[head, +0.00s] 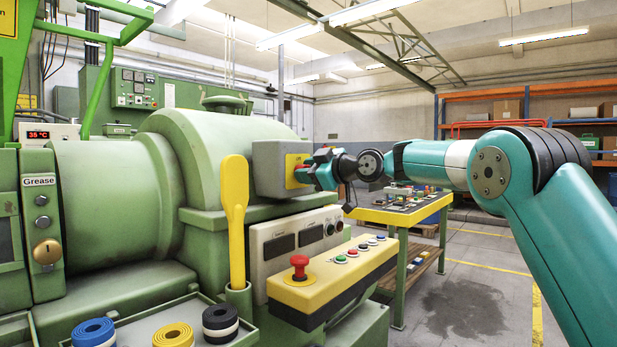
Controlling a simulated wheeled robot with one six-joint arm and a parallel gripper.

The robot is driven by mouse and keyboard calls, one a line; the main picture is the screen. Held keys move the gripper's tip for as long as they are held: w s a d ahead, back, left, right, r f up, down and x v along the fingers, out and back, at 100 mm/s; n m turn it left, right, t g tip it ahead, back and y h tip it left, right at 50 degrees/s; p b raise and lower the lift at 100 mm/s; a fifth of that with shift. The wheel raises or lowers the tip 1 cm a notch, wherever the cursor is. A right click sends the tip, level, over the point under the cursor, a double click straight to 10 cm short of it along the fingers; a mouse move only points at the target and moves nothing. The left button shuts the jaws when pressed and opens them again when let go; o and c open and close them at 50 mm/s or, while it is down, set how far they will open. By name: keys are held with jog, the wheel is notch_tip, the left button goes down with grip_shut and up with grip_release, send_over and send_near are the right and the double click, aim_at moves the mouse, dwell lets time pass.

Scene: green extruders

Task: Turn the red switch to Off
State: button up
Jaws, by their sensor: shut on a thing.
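The red switch (300,167) sits on a yellow plate (292,160) on the side of a grey box (267,165), which is fixed to the green extruder (170,190). Only a small bit of red shows, and my gripper hides most of the switch. My gripper (307,171) is at the plate, shut on the red switch. My arm reaches in from the right. The switch's position and any On or Off marks cannot be read from here.
Below the box, a yellow panel (335,270) carries a red mushroom button (299,268) and several small buttons. A yellow paddle (235,215) stands upright to the left. A yellow workbench (385,216) with loose items stands behind. Floor at the right is open.

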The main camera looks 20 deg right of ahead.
dwell(0.4)
jog(key=o, duration=0.9)
jog(key=b+v, duration=0.2)
jog(key=v, duration=1.5)
jog(key=shift+s+d+r+b, duration=0.1)
jog(key=shift+s+d+b, duration=0.05)
jog(key=shift+b, duration=0.2)
